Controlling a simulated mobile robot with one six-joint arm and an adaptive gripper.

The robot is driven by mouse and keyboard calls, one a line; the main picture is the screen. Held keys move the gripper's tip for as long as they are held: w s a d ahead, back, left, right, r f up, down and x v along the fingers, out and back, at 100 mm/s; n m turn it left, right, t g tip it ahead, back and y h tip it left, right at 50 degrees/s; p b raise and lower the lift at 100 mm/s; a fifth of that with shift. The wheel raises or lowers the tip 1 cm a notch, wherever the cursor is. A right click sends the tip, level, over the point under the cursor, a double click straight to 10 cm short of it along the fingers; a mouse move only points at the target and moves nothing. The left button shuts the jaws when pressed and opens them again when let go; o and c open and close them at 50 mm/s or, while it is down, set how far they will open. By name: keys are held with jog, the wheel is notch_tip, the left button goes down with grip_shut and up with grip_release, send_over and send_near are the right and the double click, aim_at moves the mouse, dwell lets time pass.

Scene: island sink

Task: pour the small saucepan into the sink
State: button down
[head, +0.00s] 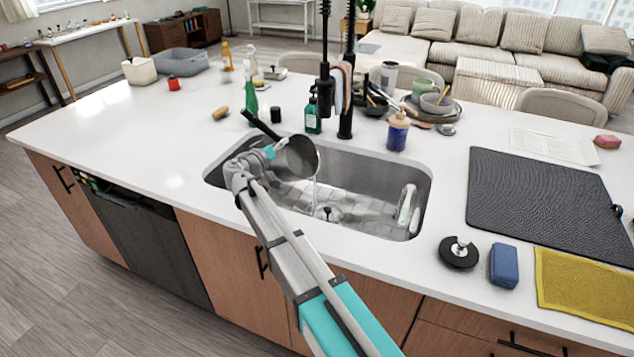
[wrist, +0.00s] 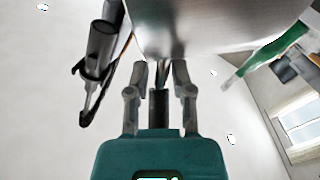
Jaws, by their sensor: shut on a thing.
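The small saucepan (head: 302,156) is tilted on its side above the left part of the sink, with its black handle (head: 260,124) pointing up and left. A thin clear stream (head: 315,190) runs from its lower lip down into the steel sink (head: 424,186). My gripper (head: 271,151) is beside the pan and shut on it near the handle. In the wrist view the fingers of my gripper (wrist: 158,75) close in below the shiny pan body (wrist: 205,25). The exact grip point is partly hidden, as is the pan's inside.
A black faucet (head: 346,115) stands behind the sink. A green bottle (head: 313,117) and a blue-purple bottle (head: 397,131) stand close by. A clear and green item (head: 406,207) leans inside the sink's right end. A dark mat (head: 545,195) covers the right counter. The left counter is mostly clear.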

jog(key=shift+s+d+r+m+p, duration=0.45)
jog(key=shift+d+r+m+p, duration=0.05)
jog(key=shift+d+m, duration=0.35)
jog(key=shift+s+d+r+m+p, duration=0.4)
jog(key=shift+d+r+m+p, duration=0.1)
jog(key=shift+d+m, duration=0.3)
dwell(0.9)
jog(key=shift+s+d+r+m, duration=0.1)
jog(key=shift+s+d+m, duration=0.1)
jog(key=shift+d+m, duration=0.05)
jog(key=shift+s+d+r+m, duration=0.1)
jog(key=shift+s+d+m, duration=0.2)
jog(key=shift+d, duration=0.15)
jog(key=shift+s+d+r+m, duration=0.1)
jog(key=shift+s+d+m, duration=0.05)
jog(key=shift+d+m, duration=0.2)
jog(key=shift+s+d+p, duration=0.1)
jog(key=shift+d+p, duration=0.2)
jog(key=shift+d, duration=0.05)
jog(key=shift+s+d+r+m, duration=0.15)
jog(key=shift+s+d+m, duration=0.2)
jog(key=shift+d+m, duration=0.35)
